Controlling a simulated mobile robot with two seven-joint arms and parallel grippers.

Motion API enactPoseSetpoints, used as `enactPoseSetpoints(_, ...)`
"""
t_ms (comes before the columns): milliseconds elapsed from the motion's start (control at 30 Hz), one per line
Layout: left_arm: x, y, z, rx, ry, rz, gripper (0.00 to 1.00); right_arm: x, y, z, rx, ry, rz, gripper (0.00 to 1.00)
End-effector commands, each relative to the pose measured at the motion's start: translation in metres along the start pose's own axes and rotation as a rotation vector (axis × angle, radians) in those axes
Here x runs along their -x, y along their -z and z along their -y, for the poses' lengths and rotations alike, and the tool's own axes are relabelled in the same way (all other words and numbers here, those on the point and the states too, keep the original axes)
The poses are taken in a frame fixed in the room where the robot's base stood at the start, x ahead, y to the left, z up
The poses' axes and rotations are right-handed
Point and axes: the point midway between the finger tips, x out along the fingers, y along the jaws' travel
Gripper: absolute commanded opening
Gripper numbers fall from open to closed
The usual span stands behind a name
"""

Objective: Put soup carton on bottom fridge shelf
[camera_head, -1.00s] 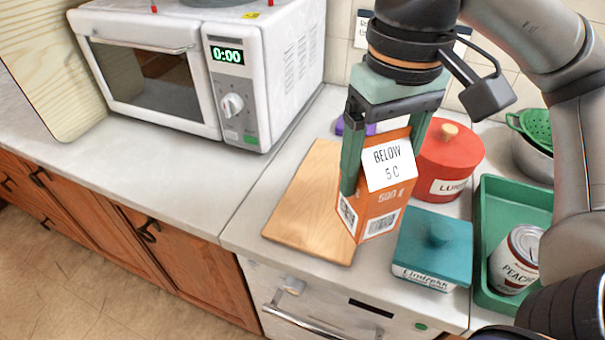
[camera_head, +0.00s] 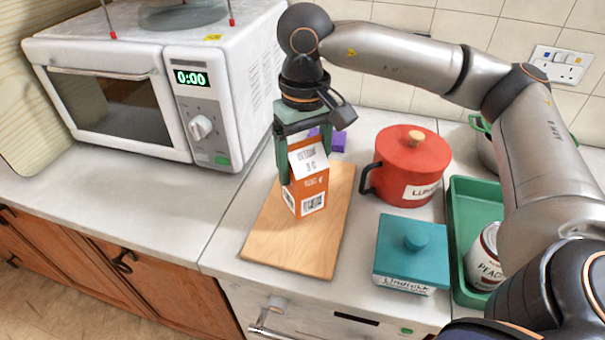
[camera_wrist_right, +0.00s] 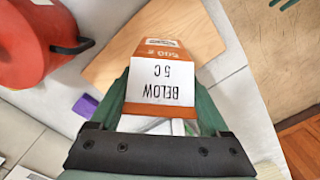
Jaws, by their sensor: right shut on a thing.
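The soup carton (camera_head: 308,180) is orange with a white label reading "BELOW 5 C". My right gripper (camera_head: 296,165) is shut on it, with a green finger on each side. The carton is nearly upright over the wooden board (camera_head: 290,250); I cannot tell whether its base touches the board. In the right wrist view the carton (camera_wrist_right: 160,75) sits between the fingers, label toward the camera. No fridge or fridge shelf shows. My left gripper is not in view.
A white microwave (camera_head: 110,90) stands at the left. A purple thing (camera_head: 339,141) lies behind the board. The left counter front is clear.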

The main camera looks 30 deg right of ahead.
Motion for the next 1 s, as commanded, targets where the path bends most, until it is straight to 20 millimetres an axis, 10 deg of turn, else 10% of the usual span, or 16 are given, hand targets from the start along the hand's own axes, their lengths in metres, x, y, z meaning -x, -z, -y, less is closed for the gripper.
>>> enactPoseSetpoints(767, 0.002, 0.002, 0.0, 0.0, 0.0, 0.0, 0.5, -0.045, 0.008, -0.001, -0.002, 0.002, -0.003, 0.0)
enactPoseSetpoints(800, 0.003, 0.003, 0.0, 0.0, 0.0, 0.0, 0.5, -0.044, 0.008, -0.002, -0.002, 0.001, -0.001, 0.84)
enactPoseSetpoints(1000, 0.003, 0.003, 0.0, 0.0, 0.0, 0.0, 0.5, -0.043, 0.008, -0.002, -0.002, 0.0, 0.0, 1.0)
